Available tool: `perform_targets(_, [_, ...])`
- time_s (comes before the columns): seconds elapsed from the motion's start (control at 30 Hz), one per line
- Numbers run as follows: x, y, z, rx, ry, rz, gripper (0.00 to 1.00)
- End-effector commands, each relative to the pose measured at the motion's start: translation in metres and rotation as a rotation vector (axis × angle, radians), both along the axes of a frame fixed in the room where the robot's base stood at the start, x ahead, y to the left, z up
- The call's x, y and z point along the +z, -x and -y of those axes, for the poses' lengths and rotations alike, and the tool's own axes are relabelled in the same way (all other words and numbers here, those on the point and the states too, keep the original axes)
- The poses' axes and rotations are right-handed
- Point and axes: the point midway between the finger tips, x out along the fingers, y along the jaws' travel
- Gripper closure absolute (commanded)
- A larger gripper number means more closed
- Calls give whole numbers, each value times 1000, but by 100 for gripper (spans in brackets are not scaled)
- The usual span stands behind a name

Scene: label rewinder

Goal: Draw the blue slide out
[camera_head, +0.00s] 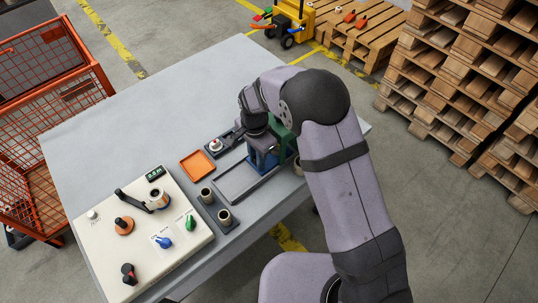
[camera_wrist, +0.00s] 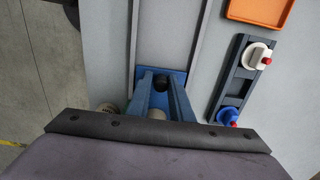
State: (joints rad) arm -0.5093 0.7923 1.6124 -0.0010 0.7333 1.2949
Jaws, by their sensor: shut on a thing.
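The blue slide (camera_wrist: 179,76) lies in the grey track (camera_wrist: 138,30) in the wrist view, with a dark knob on it. My gripper (camera_wrist: 160,80) is shut on the slide's knob, one finger on each side. In the head view my gripper (camera_head: 262,149) points down over the far right end of the track (camera_head: 234,184). Some of the blue slide (camera_head: 264,161) shows below it there; my gripper hides the rest. The near left part of the track is bare.
An orange tray (camera_head: 197,165) and a dark holder (camera_head: 224,142) with red-tipped pieces lie left of the track. Two cylinders stand on a dark base (camera_head: 217,212) near the track's left end. A white control panel (camera_head: 145,235) is further left. The table's far left is clear.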

Motion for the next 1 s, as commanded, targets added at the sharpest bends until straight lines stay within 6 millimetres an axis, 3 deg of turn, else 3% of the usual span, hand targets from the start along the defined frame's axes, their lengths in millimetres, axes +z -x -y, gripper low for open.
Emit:
perform_targets(0.03, [-7,5,0,0,4,-9,93])
perform_targets(1.0, [-7,41,-36,0,4,-8,93])
